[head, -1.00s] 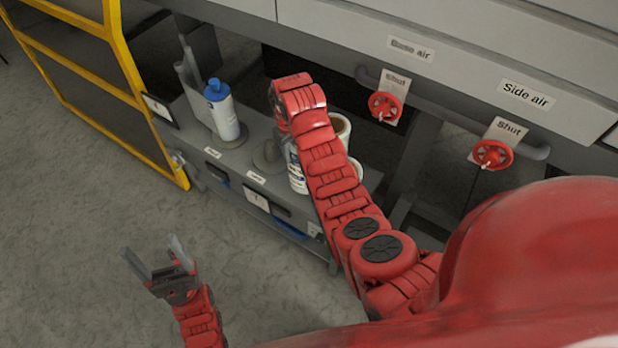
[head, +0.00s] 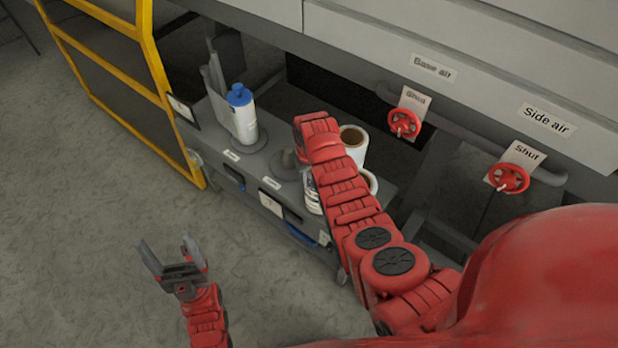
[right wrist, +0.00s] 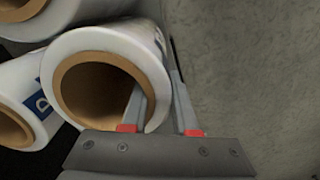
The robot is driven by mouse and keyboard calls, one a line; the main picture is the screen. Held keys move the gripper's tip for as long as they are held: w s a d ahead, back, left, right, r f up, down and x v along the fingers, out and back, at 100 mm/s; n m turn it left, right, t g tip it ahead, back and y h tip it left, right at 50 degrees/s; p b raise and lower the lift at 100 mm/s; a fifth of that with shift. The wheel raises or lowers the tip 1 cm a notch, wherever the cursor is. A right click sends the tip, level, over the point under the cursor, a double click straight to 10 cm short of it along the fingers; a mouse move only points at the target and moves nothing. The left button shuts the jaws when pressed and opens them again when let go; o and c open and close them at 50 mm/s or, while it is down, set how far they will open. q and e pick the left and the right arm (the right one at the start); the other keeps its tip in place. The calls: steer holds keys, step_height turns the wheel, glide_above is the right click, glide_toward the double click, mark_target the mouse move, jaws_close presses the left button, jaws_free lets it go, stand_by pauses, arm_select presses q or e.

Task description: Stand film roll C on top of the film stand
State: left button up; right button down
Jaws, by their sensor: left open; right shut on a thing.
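In the right wrist view my right gripper (right wrist: 157,90) is shut on the wall of a white film roll (right wrist: 153,65) with a brown core, one finger inside the core and one outside. Its letter is not readable, so I cannot tell whether it is roll C. Two more rolls lie beside it; the lower one (right wrist: 38,95) shows a blue mark like "D". In the head view white rolls (head: 357,152) show behind my right forearm, which hides the right gripper. A grey post on a round base (head: 287,162), possibly the film stand, is left of that arm. My left gripper (head: 172,250) is open and empty over the floor.
A blue-capped white bottle (head: 243,115) stands on the grey shelf (head: 215,128). Another white bottle (head: 311,192) is partly hidden by my right arm. Red valves (head: 403,123) and a yellow frame (head: 150,60) flank the shelf. Floor at left is clear.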

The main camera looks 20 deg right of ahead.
steer(key=shift+f, duration=0.15)
steer(key=c, duration=0.7)
jaws_free()
steer(key=shift+r, duration=0.2)
